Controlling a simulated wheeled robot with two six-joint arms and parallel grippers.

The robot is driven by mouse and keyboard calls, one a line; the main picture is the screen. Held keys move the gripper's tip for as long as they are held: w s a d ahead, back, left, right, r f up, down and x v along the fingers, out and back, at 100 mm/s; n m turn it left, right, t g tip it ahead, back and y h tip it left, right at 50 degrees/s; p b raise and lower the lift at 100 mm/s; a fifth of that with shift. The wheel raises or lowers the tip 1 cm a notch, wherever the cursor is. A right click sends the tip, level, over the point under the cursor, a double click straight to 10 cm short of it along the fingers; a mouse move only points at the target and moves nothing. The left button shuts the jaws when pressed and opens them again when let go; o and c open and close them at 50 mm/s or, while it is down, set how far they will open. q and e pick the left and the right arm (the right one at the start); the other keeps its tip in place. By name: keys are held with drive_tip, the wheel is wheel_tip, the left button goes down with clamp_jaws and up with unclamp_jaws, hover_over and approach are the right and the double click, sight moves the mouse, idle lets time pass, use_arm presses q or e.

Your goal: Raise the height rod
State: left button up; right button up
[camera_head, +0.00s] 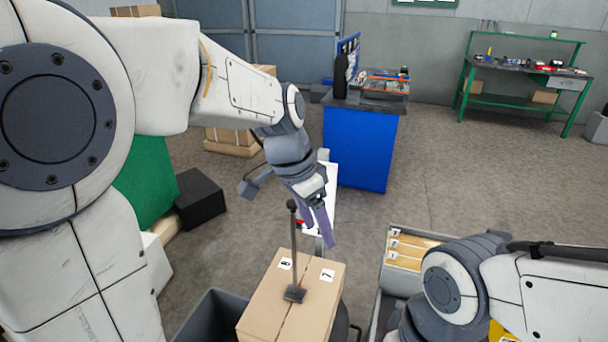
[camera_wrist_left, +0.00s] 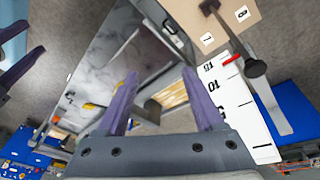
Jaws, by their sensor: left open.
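A dark upright rod with a ball knob (camera_head: 293,250) stands on a square foot on top of a cardboard box (camera_head: 260,298). In the left wrist view the same rod's knob (camera_wrist_left: 256,68) shows at the right. A white scale (camera_head: 331,185) with numbers stands behind the box; a red pointer on it (camera_wrist_left: 234,59) shows near the 15. My left gripper (camera_head: 318,238) has purple fingers and is open and empty, behind and right of the knob, touching nothing I can see. My right gripper (camera_wrist_left: 36,35) shows at the left edge of the wrist view, its fingers apart.
A grey bin (camera_head: 208,318) stands left of the box. A grey case with numbered cardboard compartments (camera_head: 412,245) is at the right. A blue workbench (camera_head: 361,145) and a green bench (camera_head: 520,72) stand farther back. The floor between them is clear.

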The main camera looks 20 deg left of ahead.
use_arm(q)
drive_tip(key=m+t+p, duration=0.1)
drive_tip(key=t+p, duration=0.1)
approach(292, 202)
wheel_tip(292, 202, up, 2)
drive_tip(key=x, duration=0.3)
drive_tip(key=p+x, duration=0.1)
drive_tip(key=x, duration=0.6)
drive_tip(key=shift+s+a+f+p, duration=0.1)
drive_tip(key=shift+s+a+p, duration=0.1)
drive_tip(key=shift+s+p, duration=0.15)
use_arm(e)
wheel_tip(292, 202, up, 5)
drive_tip(key=shift+s+f, duration=0.1)
drive_tip(key=shift+f, duration=0.05)
use_arm(q)
clamp_jaws()
drive_tip(key=shift+a, duration=0.1)
use_arm(e)
drive_tip(key=shift+d, duration=0.1)
